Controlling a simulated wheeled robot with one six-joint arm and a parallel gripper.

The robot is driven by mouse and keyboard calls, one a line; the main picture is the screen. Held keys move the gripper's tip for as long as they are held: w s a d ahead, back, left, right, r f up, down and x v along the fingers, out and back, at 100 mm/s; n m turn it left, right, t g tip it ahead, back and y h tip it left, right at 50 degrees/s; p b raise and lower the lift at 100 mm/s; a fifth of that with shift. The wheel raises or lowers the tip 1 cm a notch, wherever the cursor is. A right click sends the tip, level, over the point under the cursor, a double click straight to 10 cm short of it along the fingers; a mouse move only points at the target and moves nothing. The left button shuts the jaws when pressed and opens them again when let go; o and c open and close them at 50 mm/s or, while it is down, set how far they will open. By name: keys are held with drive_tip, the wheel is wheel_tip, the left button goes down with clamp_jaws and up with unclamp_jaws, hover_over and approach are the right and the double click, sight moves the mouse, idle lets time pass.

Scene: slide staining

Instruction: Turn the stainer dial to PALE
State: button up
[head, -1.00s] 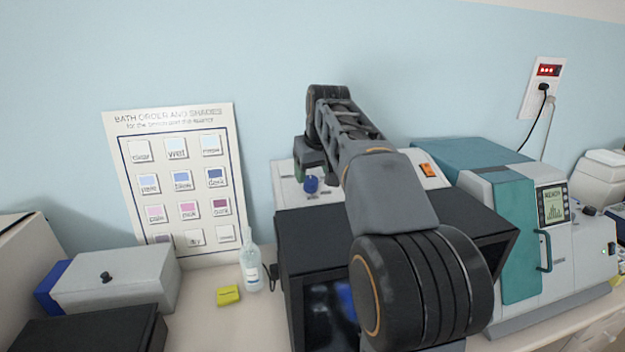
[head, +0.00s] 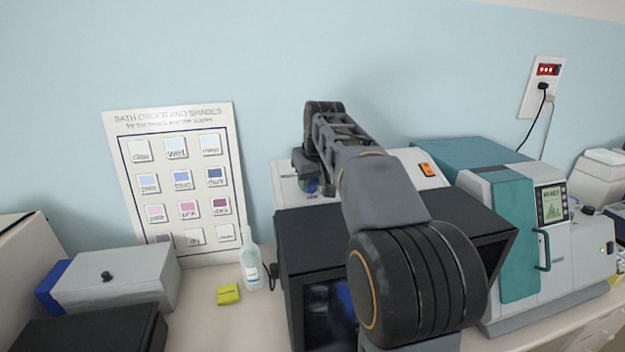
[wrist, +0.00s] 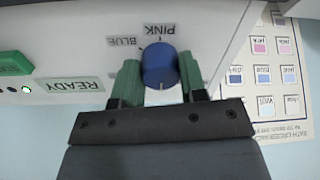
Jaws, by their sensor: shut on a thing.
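The blue stainer dial (wrist: 160,66) is on the stainer's pale front panel (wrist: 75,55) in the wrist view. My gripper (wrist: 159,63) is shut on it, with one green finger on each side. The labels PINK and BLUE read upside down beyond the dial. No PALE label is readable; the fingers may hide part of the lettering. I cannot clearly tell which label the dial points at. In the head view the stainer (head: 432,175) stands behind the black box, and my arm hides most of the dial and gripper.
A READY plate (wrist: 73,86) and a green button (wrist: 14,64) are beside the dial. A black box (head: 300,235) stands in front of the stainer. A teal and grey machine (head: 520,230) is at right. A bottle (head: 250,265) and a shade chart (head: 125,200) are at left.

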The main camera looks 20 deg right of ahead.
drive_tip(key=c, duration=0.4)
drive_tip(key=shift+o, duration=0.2)
drive_tip(key=shift+m, duration=0.3)
drive_tip(key=m, duration=0.5)
drive_tip(key=shift+a+m, duration=0.1)
drive_tip(key=shift+m, duration=0.2)
drive_tip(key=m, duration=0.5)
drive_tip(key=shift+m, duration=0.4)
drive_tip(key=o, duration=0.9)
